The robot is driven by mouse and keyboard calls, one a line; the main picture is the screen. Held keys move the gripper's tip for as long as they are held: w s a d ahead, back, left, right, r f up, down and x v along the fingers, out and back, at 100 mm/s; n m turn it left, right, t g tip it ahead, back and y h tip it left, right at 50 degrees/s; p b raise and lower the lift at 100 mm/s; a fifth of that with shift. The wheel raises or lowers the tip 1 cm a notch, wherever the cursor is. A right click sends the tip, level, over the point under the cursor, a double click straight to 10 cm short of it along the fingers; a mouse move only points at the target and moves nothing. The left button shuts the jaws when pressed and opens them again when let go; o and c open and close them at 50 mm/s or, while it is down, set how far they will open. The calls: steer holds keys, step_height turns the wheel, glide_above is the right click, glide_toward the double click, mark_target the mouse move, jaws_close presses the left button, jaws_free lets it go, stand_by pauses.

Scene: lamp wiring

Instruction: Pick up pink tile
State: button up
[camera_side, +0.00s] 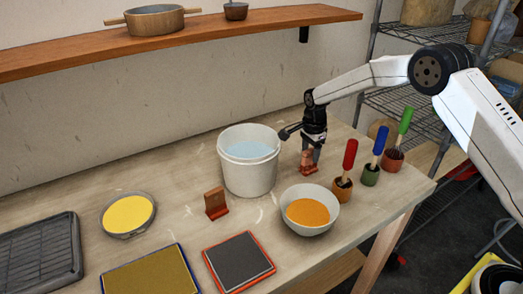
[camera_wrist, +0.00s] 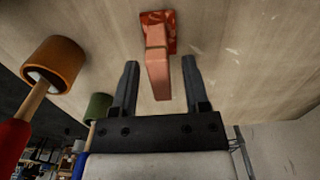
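The pink tile (camera_wrist: 158,72) stands upright in a small red-orange holder (camera_wrist: 172,20) on the table. In the side view the tile (camera_side: 307,157) is partly hidden by my gripper, and its holder (camera_side: 309,170) shows below. My gripper (camera_wrist: 160,80) is open, with one finger on each side of the tile. In the wrist view there are visible gaps between the tile and both fingers. My gripper (camera_side: 312,150) points down over the holder in the side view.
A white bucket (camera_side: 247,175) stands just left of my gripper. A bowl of orange (camera_side: 307,226) is in front; red-, blue- and green-handled tools (camera_side: 350,155) in small pots stand right. A brown tile in a holder (camera_side: 215,202), yellow dish (camera_side: 128,214) and trays lie left.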

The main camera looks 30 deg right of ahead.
jaws_close()
steer(key=shift+r, duration=0.1)
step_height(320, 180, up, 10)
steer(key=shift+f, duration=0.1)
stand_by(0.6)
stand_by(0.6)
